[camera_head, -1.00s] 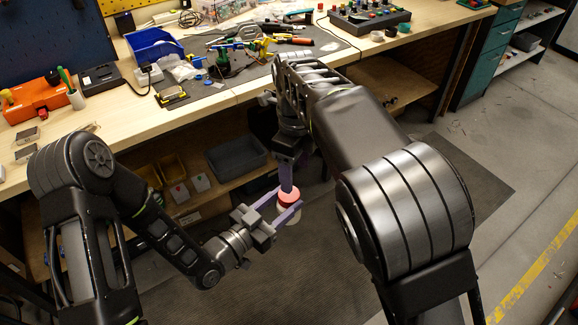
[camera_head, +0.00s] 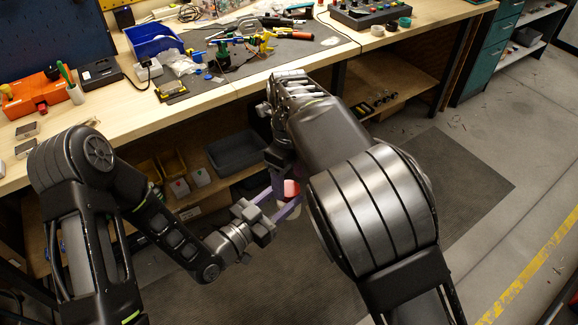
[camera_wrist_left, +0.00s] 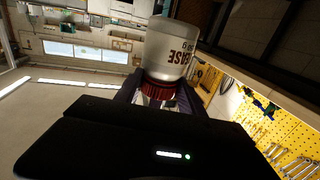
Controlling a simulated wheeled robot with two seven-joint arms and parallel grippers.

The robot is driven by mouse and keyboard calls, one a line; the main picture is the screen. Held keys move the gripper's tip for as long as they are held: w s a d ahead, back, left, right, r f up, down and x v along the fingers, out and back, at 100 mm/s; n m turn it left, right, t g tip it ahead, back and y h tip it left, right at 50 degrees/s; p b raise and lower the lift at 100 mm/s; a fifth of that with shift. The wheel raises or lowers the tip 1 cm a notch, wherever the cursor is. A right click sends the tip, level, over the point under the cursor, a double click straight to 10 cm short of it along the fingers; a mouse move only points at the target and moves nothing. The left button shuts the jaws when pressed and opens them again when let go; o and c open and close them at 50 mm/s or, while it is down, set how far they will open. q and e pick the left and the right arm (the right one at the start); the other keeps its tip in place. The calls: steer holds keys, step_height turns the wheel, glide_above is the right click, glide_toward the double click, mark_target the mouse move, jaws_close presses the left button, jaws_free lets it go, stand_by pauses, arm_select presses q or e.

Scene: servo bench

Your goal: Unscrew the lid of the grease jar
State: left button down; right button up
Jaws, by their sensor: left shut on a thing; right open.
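The grease jar (camera_wrist_left: 172,48) has a pale, translucent body with dark lettering and fills the upper middle of the left wrist view. Its ribbed red lid (camera_wrist_left: 158,87) is on the body, between my left fingers there. In the head view the lid (camera_head: 291,188) is a small red patch beside my right arm. My left gripper (camera_head: 283,198) is shut on the jar close to the lid, off the front of the bench. My right gripper (camera_head: 283,158) is open just above the jar; its fingers are mostly hidden behind its own arm.
The wooden bench (camera_head: 108,138) holds a blue bin (camera_head: 152,42), tools on a grey mat and a control box (camera_head: 370,14). A lower shelf with a dark tray (camera_head: 236,153) lies behind the jar. Open floor is at the right.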

steer(key=shift+f, duration=1.3)
steer(key=shift+c, duration=0.6)
jaws_close()
steer(key=shift+o, duration=0.9)
jaws_free()
steer(key=shift+r, duration=2.3)
steer(key=shift+c, duration=0.2)
